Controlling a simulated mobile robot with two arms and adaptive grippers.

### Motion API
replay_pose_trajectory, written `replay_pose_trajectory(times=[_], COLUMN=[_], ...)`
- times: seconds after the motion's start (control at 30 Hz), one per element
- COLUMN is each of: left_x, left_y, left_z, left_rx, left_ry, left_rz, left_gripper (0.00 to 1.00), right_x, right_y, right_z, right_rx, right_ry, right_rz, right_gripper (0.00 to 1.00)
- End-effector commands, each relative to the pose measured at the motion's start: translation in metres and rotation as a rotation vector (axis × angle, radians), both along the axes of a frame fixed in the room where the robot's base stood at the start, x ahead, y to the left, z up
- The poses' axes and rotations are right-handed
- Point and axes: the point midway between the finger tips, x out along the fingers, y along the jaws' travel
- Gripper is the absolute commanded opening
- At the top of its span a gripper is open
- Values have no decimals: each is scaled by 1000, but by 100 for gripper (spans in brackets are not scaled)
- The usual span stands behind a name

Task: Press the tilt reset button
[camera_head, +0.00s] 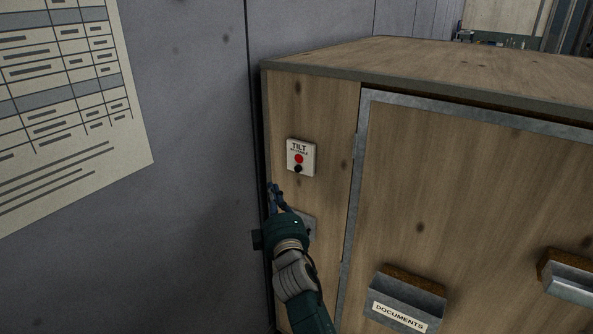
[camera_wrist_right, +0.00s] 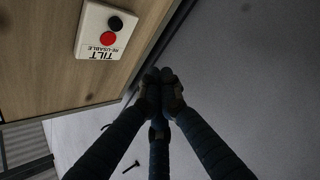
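A small white tilt box (camera_head: 301,146) labelled "TILT" is fixed to the narrow left strip of a wooden crate's front. It bears a red disc (camera_head: 299,158) with a black round button (camera_head: 298,168) below it. In the right wrist view the tilt box (camera_wrist_right: 92,46) appears upside down at upper left, with its black button (camera_wrist_right: 116,24) and red disc (camera_wrist_right: 107,39). My right gripper (camera_head: 274,190) is below and left of the box, apart from it. In the wrist view its fingertips (camera_wrist_right: 161,88) are together with nothing visible between them. My left gripper is out of view.
The wooden crate (camera_head: 450,65) has a metal-framed front panel with a "DOCUMENTS" holder (camera_head: 408,300) and a metal handle (camera_head: 570,278). A grey wall (camera_head: 195,120) with a printed sheet (camera_head: 65,90) stands close to the crate's left edge. A greyish plate is partly hidden behind my right gripper.

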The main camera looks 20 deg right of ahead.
Motion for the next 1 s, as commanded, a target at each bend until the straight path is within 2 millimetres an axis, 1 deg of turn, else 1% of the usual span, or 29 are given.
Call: replay_pose_trajectory(times=[0.03, 0.1, 0.33, 0.5, 0.6, 0.8, 1.0], left_x=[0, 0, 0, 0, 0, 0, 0], left_y=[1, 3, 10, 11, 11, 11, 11], left_z=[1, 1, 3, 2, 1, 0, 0], left_rx=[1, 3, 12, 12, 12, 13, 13], left_ry=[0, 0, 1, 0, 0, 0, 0], left_rz=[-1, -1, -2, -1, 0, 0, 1], left_gripper=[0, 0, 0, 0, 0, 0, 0], right_x=[3, 7, 26, 40, 46, 52, 53], right_y=[0, -5, -32, -50, -57, -66, -67], right_z=[5, 5, 3, 2, 1, 1, 1], right_rx=[7, 5, 1, 2, 2, 3, 3], right_ry=[-7, -6, -3, -4, -3, -2, -2], right_rz=[1, 1, 0, 1, 1, 1, 1], right_gripper=[0, 0, 0, 0, 0, 0, 0])
